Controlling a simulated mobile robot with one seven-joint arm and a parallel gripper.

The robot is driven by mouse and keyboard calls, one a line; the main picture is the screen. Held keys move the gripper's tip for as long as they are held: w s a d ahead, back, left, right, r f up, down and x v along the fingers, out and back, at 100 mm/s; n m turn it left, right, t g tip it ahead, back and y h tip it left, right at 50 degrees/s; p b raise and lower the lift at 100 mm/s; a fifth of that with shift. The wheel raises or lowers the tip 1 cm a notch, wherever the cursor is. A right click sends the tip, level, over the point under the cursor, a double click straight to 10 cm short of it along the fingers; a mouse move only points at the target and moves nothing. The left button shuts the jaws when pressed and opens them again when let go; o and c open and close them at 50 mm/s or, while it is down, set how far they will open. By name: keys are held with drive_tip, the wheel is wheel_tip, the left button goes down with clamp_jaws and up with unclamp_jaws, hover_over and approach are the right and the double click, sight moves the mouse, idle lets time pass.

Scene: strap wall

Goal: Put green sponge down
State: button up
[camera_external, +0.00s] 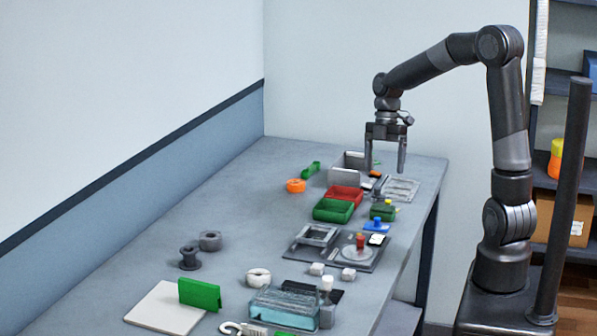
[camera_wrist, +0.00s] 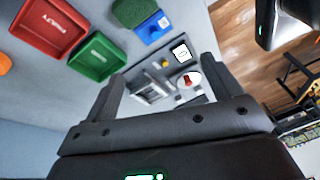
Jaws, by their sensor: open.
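The green sponge (camera_external: 382,211) is a dark green block lying on the table, right of the green tray and beside a small blue block. The sponge is apart from the fingers.
A green tray (camera_external: 325,215) and a red tray (camera_external: 333,193) stand left of the sponge. The blue block (camera_external: 376,226) is close by it. A dark board (camera_external: 300,253) with a grey frame and a red knob lies nearer. The table's left side is mostly clear.

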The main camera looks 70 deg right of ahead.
drive_tip(key=s+a+r+m+t+h, duration=0.1)
drive_tip(key=s+a+r+m+t, duration=0.2)
drive_tip(key=s+a+m, duration=0.3)
drive_tip(key=s+a+r+m+t+h, duration=0.2)
drive_tip(key=s+a+r+m, duration=0.3)
drive_tip(key=a, duration=0.7)
drive_tip(key=shift+s+r+m+t, duration=0.35)
drive_tip(key=shift+s+m+t, duration=0.25)
drive_tip(key=shift+s+m, duration=0.85)
drive_tip(key=shift+o, duration=0.2)
drive_tip(key=shift+w+m, duration=0.25)
